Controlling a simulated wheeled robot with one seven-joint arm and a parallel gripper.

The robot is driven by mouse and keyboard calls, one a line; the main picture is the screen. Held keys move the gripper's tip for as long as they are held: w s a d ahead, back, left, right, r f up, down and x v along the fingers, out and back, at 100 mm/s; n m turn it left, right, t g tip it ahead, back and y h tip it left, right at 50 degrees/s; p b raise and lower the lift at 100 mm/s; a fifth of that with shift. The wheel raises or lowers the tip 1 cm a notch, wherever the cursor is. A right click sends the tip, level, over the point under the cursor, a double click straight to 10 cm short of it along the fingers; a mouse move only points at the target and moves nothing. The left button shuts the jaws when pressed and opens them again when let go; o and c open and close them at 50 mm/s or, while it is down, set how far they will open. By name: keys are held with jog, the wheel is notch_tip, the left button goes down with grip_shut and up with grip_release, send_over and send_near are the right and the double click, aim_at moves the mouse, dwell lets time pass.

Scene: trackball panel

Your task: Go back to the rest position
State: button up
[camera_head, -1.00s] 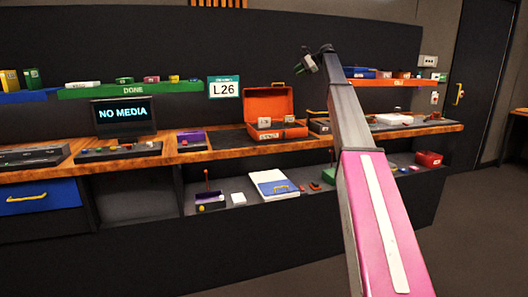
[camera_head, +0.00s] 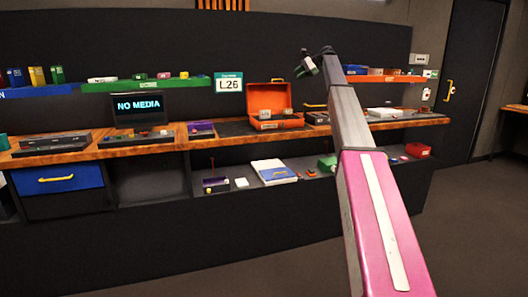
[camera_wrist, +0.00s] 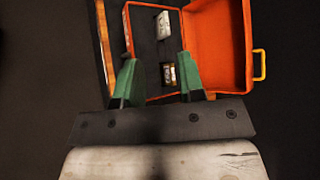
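My arm reaches up and away in the head view, with my gripper (camera_head: 305,65) at its far end, raised in front of the dark panel. In the wrist view its two green fingers (camera_wrist: 157,62) are spread apart with nothing held between them. Beyond them lies the open orange case (camera_wrist: 226,45), with a white-grey block (camera_wrist: 163,24) and a small yellowish item (camera_wrist: 169,74) inside. The head view shows this case (camera_head: 268,97) on the wooden counter with its lid up, below and left of my gripper.
The wooden counter (camera_head: 90,152) runs across the panel, bearing a "NO MEDIA" screen (camera_head: 139,107) and several devices. A green shelf (camera_head: 150,86) hangs above; a lower shelf holds a blue-and-white box (camera_head: 273,172). Open floor (camera_head: 470,220) lies in front; a door (camera_head: 468,80) stands at right.

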jog(key=s+a+f+n+h, duration=0.1)
jog(key=s+f+h, duration=0.1)
jog(key=s+f, duration=0.9)
jog(key=s+a+f+n+h, duration=0.1)
jog(key=s+f, duration=0.5)
jog(key=f, duration=1.2)
jog(key=s+a+f+n+h, duration=0.1)
jog(key=s+f+n+h, duration=0.1)
jog(key=s+f, duration=0.9)
jog(key=s+d+f+n+h, duration=0.1)
jog(key=s+f+n+h, duration=0.1)
jog(key=s+f, duration=0.6)
jog(key=s+d+f+n+g+h, duration=0.1)
jog(key=s+f+n+h, duration=0.1)
jog(key=s+f, duration=0.7)
jog(key=s+f+n+g+h, duration=0.1)
jog(key=s+f+n, duration=0.2)
jog(key=s+f, duration=0.5)
jog(key=s, duration=1)
jog(key=shift+s+d+f+h, duration=0.3)
jog(key=shift+d+h, duration=0.1)
